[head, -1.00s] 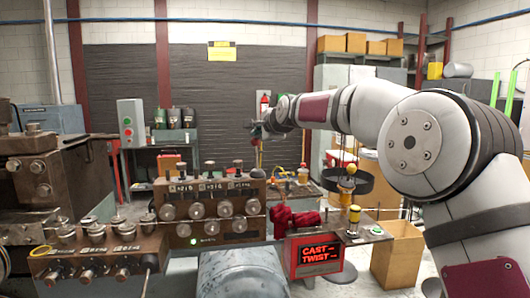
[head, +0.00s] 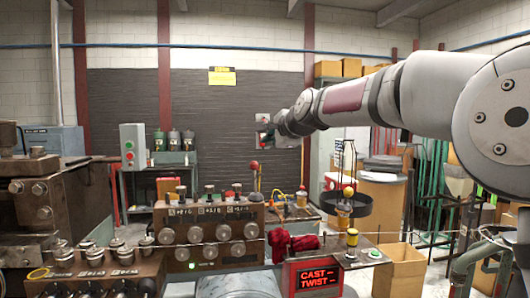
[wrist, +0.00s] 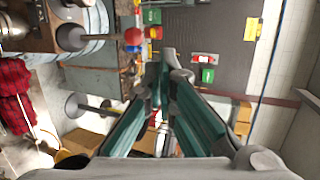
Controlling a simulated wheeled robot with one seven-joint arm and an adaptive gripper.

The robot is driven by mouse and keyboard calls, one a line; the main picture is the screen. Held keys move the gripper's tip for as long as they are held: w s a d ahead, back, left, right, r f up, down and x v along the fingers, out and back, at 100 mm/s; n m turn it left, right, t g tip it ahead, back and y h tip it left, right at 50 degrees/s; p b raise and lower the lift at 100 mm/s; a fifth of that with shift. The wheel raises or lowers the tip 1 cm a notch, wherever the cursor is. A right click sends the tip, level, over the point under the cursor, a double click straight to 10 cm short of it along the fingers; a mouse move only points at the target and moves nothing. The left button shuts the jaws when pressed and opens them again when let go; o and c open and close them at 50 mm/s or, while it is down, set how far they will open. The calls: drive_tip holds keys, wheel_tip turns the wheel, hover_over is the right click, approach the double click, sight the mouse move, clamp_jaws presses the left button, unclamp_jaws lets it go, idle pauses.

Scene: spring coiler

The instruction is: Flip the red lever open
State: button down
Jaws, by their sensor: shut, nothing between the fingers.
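The red lever, a red ball knob (head: 254,165) on a thin upright stem, stands behind the brown control box in the head view. In the wrist view its red ball (wrist: 134,36) and pale stem lie to the upper left of the fingers. My gripper (head: 265,135) is above and slightly right of the ball in the head view. In the wrist view my gripper (wrist: 166,75) has its fingers together and empty, apart from the ball. The lever's lower end is partly hidden by the box in the head view.
The control box (head: 210,225) carries several knobs. Red cloth-like material (head: 292,242) lies beside the box. Open air surrounds my gripper.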

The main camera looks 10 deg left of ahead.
drive_tip(key=shift+r+v, duration=0.2)
drive_tip(key=shift+v, duration=0.95)
drive_tip(key=shift+w, duration=0.1)
drive_tip(key=s+d+f+n+g+h, duration=0.2)
drive_tip(key=s+d+f, duration=0.6)
drive_tip(key=s, duration=0.8)
drive_tip(key=s+d+f+n+g+h, duration=0.2)
drive_tip(key=s+d+f+n, duration=0.4)
drive_tip(key=s, duration=1.1)
drive_tip(key=s+d+f+n+g+h, duration=0.2)
drive_tip(key=s+d+f+n+g, duration=0.2)
drive_tip(key=s+d+f, duration=0.6)
drive_tip(key=s+n, duration=0.1)
drive_tip(key=s, duration=0.5)
drive_tip(key=shift+s+d+f+h, duration=0.2)
drive_tip(key=shift+f+h, duration=0.1)
